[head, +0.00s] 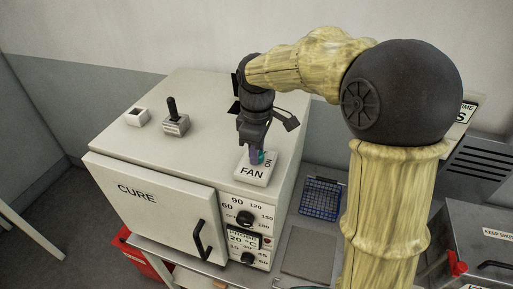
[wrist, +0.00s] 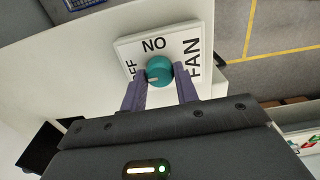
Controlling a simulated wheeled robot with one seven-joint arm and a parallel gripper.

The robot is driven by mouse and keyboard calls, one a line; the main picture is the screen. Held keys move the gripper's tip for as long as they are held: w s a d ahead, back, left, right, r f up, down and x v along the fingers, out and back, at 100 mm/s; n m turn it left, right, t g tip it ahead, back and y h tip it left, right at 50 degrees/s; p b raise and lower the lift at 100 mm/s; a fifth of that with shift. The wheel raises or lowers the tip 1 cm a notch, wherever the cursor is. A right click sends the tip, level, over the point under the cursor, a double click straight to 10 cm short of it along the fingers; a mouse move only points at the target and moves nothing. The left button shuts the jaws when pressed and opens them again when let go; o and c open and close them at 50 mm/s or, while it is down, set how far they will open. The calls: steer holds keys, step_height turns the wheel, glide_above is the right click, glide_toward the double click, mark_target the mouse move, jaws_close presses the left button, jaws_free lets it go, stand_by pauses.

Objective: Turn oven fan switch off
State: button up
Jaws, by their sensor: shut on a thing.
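The fan switch box (head: 255,176) is a small white block labelled FAN on the front right of the white oven top. It fills the upper middle of the wrist view (wrist: 125,47), with ON and partly hidden OFF lettering. Its round teal knob (wrist: 159,69) sits between my purple fingers; a light mark shows at its lower left edge. In the head view only a sliver of the knob (head: 262,156) shows. My gripper (wrist: 160,74) points down from above and is shut on the knob, a finger on each side. It also shows in the head view (head: 257,153).
The CURE oven (head: 150,205) has a closed door with a black handle and dials at right. A lever switch (head: 176,123) and a small white box (head: 137,117) stand on its top. A blue wire basket (head: 321,198) is to the right.

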stand_by(0.3)
steer(key=o, duration=1)
steer(key=shift+d, duration=0.1)
steer(key=shift+w, duration=0.1)
steer(key=shift+r, duration=0.3)
step_height(320, 180, up, 17)
steer(key=shift+f+b, duration=0.1)
steer(key=shift+b, duration=1.1)
